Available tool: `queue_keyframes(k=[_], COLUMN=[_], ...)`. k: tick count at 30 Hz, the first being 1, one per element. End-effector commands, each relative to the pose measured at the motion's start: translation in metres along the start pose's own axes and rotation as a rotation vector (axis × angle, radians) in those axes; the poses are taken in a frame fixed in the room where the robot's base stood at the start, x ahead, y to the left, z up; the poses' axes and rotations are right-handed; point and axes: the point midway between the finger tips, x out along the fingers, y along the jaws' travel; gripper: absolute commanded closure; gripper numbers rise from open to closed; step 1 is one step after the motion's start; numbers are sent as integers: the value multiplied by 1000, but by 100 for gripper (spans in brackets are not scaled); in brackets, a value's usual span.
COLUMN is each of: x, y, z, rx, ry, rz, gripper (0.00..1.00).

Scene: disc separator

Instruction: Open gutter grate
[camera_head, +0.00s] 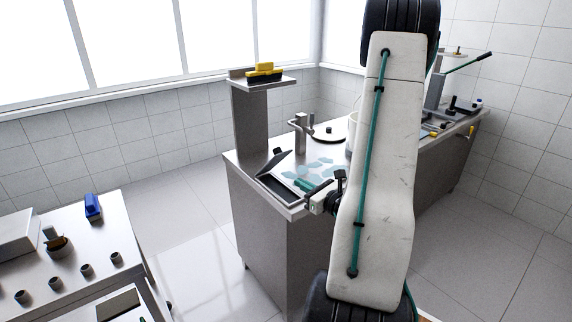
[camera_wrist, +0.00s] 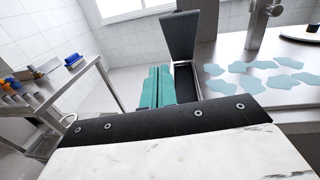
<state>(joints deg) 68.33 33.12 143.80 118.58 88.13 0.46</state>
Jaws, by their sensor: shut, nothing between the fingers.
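The gutter grate is a dark flat panel (camera_head: 287,165) raised steeply at the far end of the gutter (camera_head: 268,185) on the steel counter. In the wrist view the grate (camera_wrist: 180,36) stands nearly upright, and the open dark slot of the gutter (camera_wrist: 185,84) shows below it. My gripper (camera_head: 303,184) is at the near left corner of the counter, close to the gutter. Its teal fingers (camera_wrist: 159,76) are together and empty, left of the slot in the wrist view. They look apart from the grate. My arm hides part of the counter.
Pale blue puddles (camera_head: 318,168) lie on the counter beside the gutter. A faucet (camera_head: 301,130) and a shelf post with a yellow-black brush (camera_head: 264,72) stand behind. A side table with a blue object (camera_head: 93,207) and several small cups is at left. Floor between is clear.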

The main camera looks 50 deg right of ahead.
Motion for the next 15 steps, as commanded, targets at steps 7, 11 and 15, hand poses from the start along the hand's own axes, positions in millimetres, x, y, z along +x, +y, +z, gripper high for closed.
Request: queue_keyframes(k=[7,11,15], x=[-6,15,46], y=[-27,-28,-32], z=[-19,-19,-19], rx=[42,40,38], ry=[12,11,11], rz=[-117,-113,-111], gripper=[100,100,100])
